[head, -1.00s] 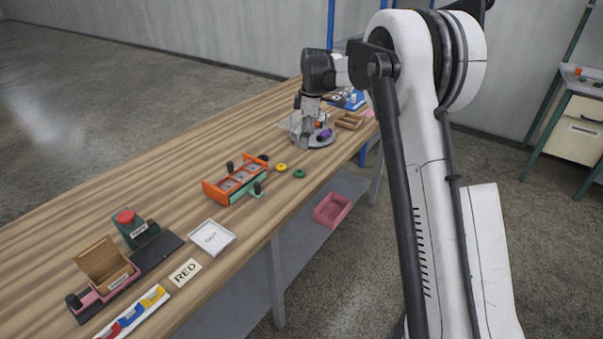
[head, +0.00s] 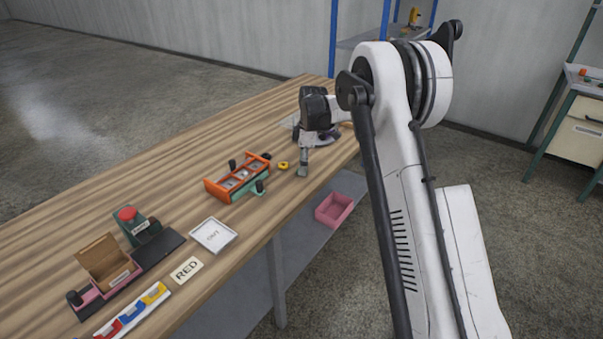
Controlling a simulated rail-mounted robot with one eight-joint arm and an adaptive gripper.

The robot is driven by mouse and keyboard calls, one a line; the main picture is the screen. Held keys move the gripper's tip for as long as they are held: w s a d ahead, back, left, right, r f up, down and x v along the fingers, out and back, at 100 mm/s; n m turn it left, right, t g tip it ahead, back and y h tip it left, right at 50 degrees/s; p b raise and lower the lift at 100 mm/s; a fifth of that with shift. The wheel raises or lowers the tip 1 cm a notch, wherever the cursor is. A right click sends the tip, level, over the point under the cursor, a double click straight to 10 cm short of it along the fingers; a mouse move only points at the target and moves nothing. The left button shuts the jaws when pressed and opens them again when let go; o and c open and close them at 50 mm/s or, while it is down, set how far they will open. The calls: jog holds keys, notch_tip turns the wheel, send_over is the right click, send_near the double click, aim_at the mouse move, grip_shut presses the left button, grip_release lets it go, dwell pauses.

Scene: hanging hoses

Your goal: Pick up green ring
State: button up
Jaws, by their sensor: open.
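The green ring does not show now; my gripper (head: 302,173) covers the spot where it lay on the table. My gripper points down there, low over the tabletop near its right edge. It is open, though its fingers look small and close together from here. Whether the fingers touch or surround the ring cannot be seen. A yellow ring (head: 283,165) lies on the table just left of my gripper.
An orange-framed fixture (head: 233,184) with black knobs stands left of my gripper. A white tray (head: 213,247) and a RED card (head: 187,270) lie nearer. A pink bin (head: 333,209) sits on the lower shelf. A round grey base (head: 322,137) stands partly hidden behind my arm.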

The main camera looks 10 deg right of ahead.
notch_tip(320, 180, down, 2)
jog(key=shift+a+f, duration=0.1)
jog(key=shift+a, duration=0.05)
jog(key=shift+c, duration=0.5)
jog(key=c, duration=0.8)
